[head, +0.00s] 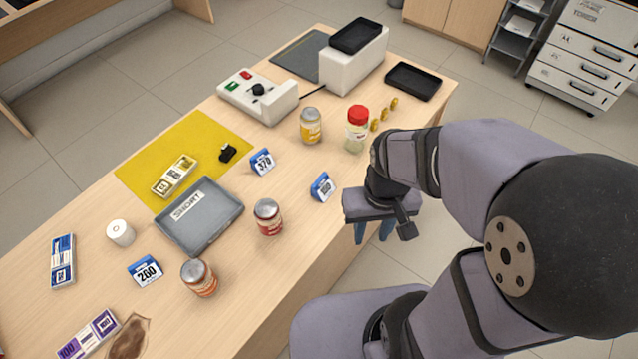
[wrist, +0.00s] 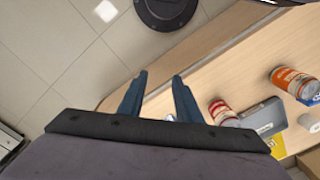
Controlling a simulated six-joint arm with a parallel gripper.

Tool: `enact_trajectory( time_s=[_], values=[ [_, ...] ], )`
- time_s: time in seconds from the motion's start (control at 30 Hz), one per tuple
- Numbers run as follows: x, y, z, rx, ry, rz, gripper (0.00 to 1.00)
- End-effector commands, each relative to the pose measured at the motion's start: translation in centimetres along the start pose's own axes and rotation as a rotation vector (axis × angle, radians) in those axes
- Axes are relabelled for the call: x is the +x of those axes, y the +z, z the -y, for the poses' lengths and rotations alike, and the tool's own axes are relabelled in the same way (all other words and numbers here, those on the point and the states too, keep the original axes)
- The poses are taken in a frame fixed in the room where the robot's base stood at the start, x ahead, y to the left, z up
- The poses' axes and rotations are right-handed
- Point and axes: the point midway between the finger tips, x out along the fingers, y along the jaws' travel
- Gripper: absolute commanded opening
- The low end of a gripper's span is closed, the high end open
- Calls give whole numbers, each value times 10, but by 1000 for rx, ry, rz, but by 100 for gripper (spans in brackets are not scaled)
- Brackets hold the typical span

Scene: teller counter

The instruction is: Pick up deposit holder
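No label that I can read says deposit holder, so I cannot tell for sure which thing it is. A small pale-yellow holder with printed slips (head: 175,176) lies on the yellow mat (head: 148,160). A grey tray with a white label (head: 222,195) lies in front of the mat and also shows in the wrist view (wrist: 262,113). My gripper (head: 373,233) hangs at the counter's right edge, well apart from both. Its blue fingers are spread and empty in the wrist view (wrist: 160,76).
Jars (head: 268,217) (head: 198,278) stand near the front edge, with blue number cards (head: 322,187) (head: 145,271) nearby. A white device (head: 257,95) stands behind. The front right counter is bare.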

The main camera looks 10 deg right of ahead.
Motion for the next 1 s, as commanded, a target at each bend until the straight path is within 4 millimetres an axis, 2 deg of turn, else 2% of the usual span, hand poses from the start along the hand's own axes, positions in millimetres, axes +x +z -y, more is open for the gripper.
enact_trajectory(
  time_s=[0.47, 0.5, 0.67, 1.0],
  values=[
    [0, 0, 0, 0, 0, 0, 31],
    [0, 0, 0, 0, 0, 0, 34],
    [0, 0, 0, 0, 0, 0, 72],
    [2, 0, 1, -3, 0, 0, 72]
  ],
)
